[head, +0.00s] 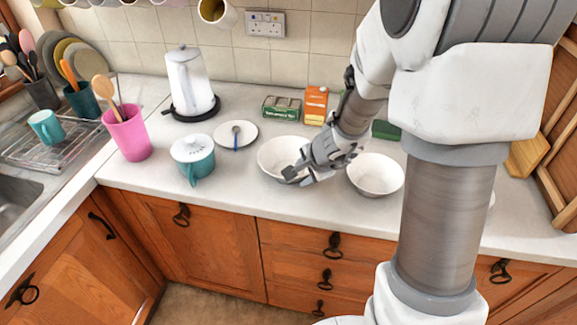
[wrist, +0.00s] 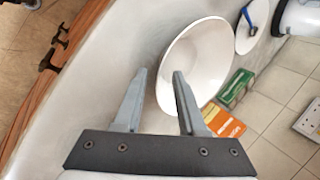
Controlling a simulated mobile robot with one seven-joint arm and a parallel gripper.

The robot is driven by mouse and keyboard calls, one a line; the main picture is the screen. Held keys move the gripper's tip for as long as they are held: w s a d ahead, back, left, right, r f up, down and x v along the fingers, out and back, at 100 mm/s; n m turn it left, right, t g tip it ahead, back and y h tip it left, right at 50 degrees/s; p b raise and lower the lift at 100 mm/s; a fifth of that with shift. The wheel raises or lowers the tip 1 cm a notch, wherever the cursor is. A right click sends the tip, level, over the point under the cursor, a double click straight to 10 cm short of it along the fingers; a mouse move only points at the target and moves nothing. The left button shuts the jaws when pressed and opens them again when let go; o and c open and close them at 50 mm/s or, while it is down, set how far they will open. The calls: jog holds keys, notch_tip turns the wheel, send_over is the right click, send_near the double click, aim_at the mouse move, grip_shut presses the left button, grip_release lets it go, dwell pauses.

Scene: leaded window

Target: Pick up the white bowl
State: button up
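Two white bowls stand on the counter. The left white bowl (head: 272,155) is partly hidden by my gripper (head: 298,177), which is at its right front rim. The right white bowl (head: 375,173) stands apart, right of my gripper. In the wrist view, one white bowl (wrist: 205,55) fills the upper middle. There my gripper (wrist: 158,76) is open, its two fingers apart with nothing held between them. The right fingertip overlaps the bowl's rim in the picture, and the left fingertip lies outside it. I cannot tell whether either finger touches the bowl.
Behind the bowls stand a green box (head: 281,108) and an orange box (head: 315,105). Left are a plate (head: 222,132) with a blue-handled utensil, a teal-and-white lidded pot (head: 193,160), a kettle (head: 190,82) and a pink utensil cup (head: 127,137). The counter's front edge is close to the bowls.

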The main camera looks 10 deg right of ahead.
aim_at(300, 177)
jog(key=x, duration=0.1)
jog(key=b+x, duration=0.1)
jog(key=x, duration=0.2)
jog(key=shift+w+d+f, duration=0.2)
jog(key=shift+w+d, duration=0.1)
jog(key=shift+d, duration=0.05)
grip_shut()
jog(key=shift+r, duration=0.1)
dwell(1.0)
